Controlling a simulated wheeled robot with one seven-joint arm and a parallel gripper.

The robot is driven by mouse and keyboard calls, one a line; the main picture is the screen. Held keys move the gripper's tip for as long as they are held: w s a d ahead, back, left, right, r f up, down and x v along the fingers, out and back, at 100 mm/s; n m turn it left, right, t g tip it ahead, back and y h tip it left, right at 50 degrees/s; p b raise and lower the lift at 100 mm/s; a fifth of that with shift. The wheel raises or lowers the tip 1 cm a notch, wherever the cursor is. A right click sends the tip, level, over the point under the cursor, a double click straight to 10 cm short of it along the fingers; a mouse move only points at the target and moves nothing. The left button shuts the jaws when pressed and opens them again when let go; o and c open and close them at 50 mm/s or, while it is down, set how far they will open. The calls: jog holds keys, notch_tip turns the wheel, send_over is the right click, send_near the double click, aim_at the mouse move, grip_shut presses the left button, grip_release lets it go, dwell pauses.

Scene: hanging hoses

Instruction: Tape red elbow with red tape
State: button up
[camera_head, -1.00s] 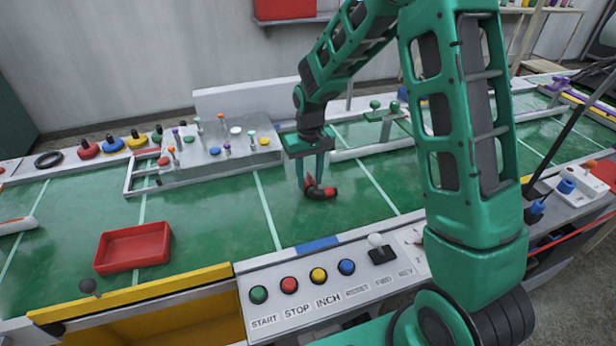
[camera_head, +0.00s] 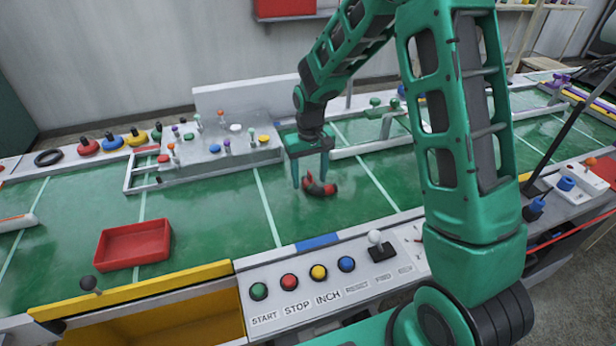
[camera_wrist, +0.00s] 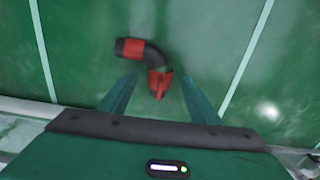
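The red elbow (camera_head: 320,187), a bent tube with red and black bands, lies on the green table top below my gripper (camera_head: 310,185). In the wrist view the elbow (camera_wrist: 149,58) lies with one red end close to the gap between my fingertips (camera_wrist: 159,78). My fingers are apart, with visible space on both sides of that end. A red round piece with a black top (camera_head: 87,147) stands in the row at the back left; I cannot tell whether it is the red tape.
A red tray (camera_head: 133,262) is at the front left. A white fixture with coloured pegs (camera_head: 215,165) stands behind and left of my gripper. The button panel (camera_head: 325,292) is at the front edge. The table between tray and elbow is clear.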

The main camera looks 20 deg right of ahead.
notch_tip(320, 180, up, 11)
jog(key=shift+f, duration=0.1)
jog(key=s+d+r+m, duration=0.2)
jog(key=s+d+r, duration=0.3)
jog(key=s+d, duration=0.35)
jog(key=s+d+m, duration=0.2)
jog(key=s+d, duration=0.2)
jog(key=s, duration=0.9)
jog(key=s+d+r+m, duration=0.1)
jog(key=s+d, duration=0.3)
jog(key=s, duration=0.9)
jog(key=shift+s+d+r+m, duration=0.3)
jog(key=shift+s+d+m, duration=0.1)
jog(key=shift+m, duration=0.4)
